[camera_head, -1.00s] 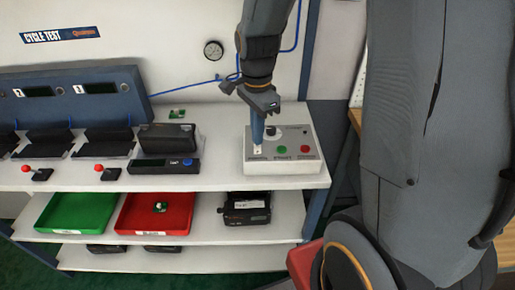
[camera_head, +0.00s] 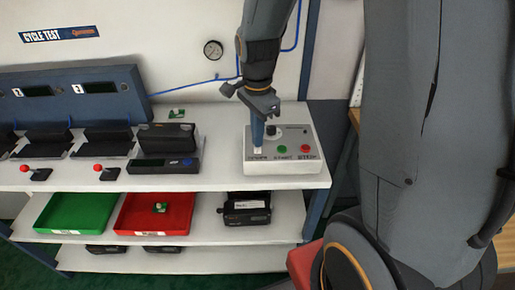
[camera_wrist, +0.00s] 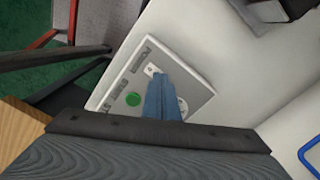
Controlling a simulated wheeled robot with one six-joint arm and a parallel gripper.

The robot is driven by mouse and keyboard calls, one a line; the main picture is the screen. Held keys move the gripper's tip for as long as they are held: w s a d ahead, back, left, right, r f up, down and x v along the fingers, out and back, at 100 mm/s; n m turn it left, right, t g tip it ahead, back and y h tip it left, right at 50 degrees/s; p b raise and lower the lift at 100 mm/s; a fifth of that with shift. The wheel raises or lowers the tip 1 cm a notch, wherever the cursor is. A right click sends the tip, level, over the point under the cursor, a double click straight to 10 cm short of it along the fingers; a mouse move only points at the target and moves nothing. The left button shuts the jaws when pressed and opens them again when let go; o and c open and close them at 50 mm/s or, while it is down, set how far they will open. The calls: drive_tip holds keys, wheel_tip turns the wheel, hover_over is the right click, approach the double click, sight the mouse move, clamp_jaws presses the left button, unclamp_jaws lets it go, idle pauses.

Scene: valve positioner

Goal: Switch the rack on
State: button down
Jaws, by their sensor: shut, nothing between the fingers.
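The grey control box (camera_head: 311,163) stands at the right end of the white bench top. In the wrist view the fingers (camera_wrist: 160,84) reach the plate (camera_wrist: 152,69), beside the green button (camera_wrist: 133,99). Whether they touch it I cannot tell. The fingers partly hide the switch.
A black device on a dark base (camera_head: 165,165) sits left of the box. Red-knobbed levers (camera_head: 106,172) stand along the bench front. Green (camera_head: 76,214) and red (camera_head: 155,213) trays and another black device (camera_head: 247,209) are on the shelf below. A gauge (camera_head: 213,50) hangs on the wall.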

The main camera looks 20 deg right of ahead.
drive_tip(key=shift+f, duration=0.15)
wheel_tip(320, 180, up, 7)
drive_tip(key=p, duration=0.6)
idle(0.4)
idle(0.4)
